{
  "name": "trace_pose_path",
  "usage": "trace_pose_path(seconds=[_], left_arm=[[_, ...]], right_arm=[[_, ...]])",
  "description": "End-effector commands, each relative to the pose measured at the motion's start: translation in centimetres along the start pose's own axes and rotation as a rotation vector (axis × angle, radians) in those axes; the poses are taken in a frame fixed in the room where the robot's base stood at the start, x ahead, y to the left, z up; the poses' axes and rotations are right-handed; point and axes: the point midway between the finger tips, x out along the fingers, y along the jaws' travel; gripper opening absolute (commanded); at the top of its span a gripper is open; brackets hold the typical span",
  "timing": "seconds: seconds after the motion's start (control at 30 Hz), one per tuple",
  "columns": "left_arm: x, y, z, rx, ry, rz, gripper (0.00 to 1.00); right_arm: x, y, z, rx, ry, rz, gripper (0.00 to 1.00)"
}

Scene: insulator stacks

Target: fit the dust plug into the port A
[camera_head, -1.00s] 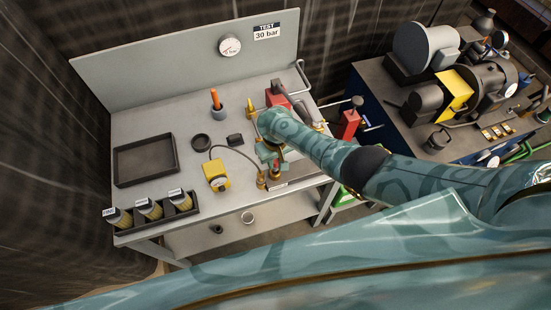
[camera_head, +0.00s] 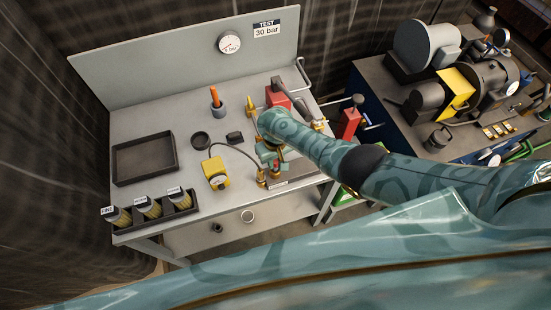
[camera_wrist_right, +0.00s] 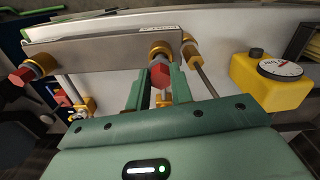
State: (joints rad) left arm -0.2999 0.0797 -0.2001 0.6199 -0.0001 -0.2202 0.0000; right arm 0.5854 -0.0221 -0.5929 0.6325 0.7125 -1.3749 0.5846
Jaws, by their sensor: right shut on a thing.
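My right gripper (camera_wrist_right: 158,82) is shut on a red hex-headed plug (camera_wrist_right: 160,74) in the right wrist view. The plug lies in line with a brass port (camera_wrist_right: 160,50) on the edge of a pale metal block (camera_wrist_right: 100,42); I cannot tell whether it is seated. A second red plug (camera_wrist_right: 21,76) sits at a brass fitting (camera_wrist_right: 42,64) at the left end of the block. No port letter is readable. In the head view my right gripper (camera_head: 269,156) is over the block's left end (camera_head: 294,172), partly hidden by my arm. My left gripper is not in view.
A yellow gauge box (camera_head: 216,173) with a hose stands left of the gripper. A red hand pump (camera_head: 278,95) is behind the arm.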

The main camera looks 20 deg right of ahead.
Motion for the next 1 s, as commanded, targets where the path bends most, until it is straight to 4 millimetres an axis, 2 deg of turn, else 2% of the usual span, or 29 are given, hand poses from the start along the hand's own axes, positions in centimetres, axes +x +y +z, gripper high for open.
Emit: trace_pose_path(seconds=[1.0], left_arm=[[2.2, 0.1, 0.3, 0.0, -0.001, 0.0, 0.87]], right_arm=[[2.6, 0.0, 0.0, 0.0, 0.0, 0.0, 0.01]])
